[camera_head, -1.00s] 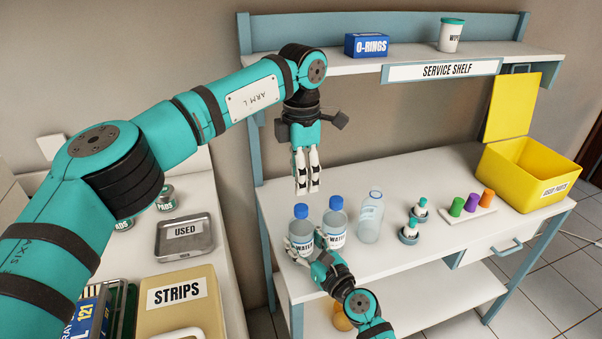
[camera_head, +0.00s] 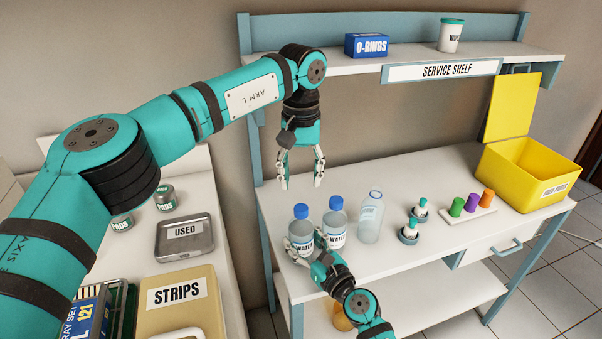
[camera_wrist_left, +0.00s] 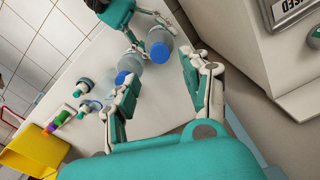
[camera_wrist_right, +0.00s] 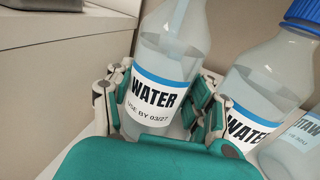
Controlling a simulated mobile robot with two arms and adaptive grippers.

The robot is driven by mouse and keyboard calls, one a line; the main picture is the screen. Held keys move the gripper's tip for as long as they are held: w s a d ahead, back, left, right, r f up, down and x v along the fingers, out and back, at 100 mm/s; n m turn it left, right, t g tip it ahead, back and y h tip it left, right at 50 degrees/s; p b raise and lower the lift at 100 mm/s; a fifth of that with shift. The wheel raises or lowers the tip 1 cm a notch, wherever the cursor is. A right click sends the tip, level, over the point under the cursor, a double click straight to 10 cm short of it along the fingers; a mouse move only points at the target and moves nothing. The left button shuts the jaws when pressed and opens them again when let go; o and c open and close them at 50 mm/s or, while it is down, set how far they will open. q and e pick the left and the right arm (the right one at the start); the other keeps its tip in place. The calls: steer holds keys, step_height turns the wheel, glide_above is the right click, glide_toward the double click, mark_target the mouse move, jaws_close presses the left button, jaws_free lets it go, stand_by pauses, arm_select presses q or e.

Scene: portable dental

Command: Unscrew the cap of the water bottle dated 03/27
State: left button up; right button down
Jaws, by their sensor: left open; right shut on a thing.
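The water bottle marked "USE BY 03/27" (camera_wrist_right: 152,98) stands upright on the bench. In the head view it is the leftmost bottle (camera_head: 301,228), with a blue cap (camera_head: 301,211) on top. My right gripper (camera_head: 304,246) is shut around its body; the fingers also show at both sides of the label in the right wrist view (camera_wrist_right: 160,108). My left gripper (camera_head: 301,184) points down, open and empty, above the blue cap with a gap between them. In the left wrist view the cap (camera_wrist_left: 159,51) lies between the spread fingers (camera_wrist_left: 158,66).
A second blue-capped water bottle (camera_head: 335,228) stands close on the right. An uncapped clear bottle (camera_head: 370,218) stands beyond it. Small teal-topped parts (camera_head: 409,234), coloured pegs (camera_head: 472,203) and a yellow bin (camera_head: 525,178) are farther right. The service shelf (camera_head: 355,64) is above.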

mark_target(301, 207)
arm_select(q)
steer(key=shift+f, duration=4)
steer(key=shift+c, duration=0.3)
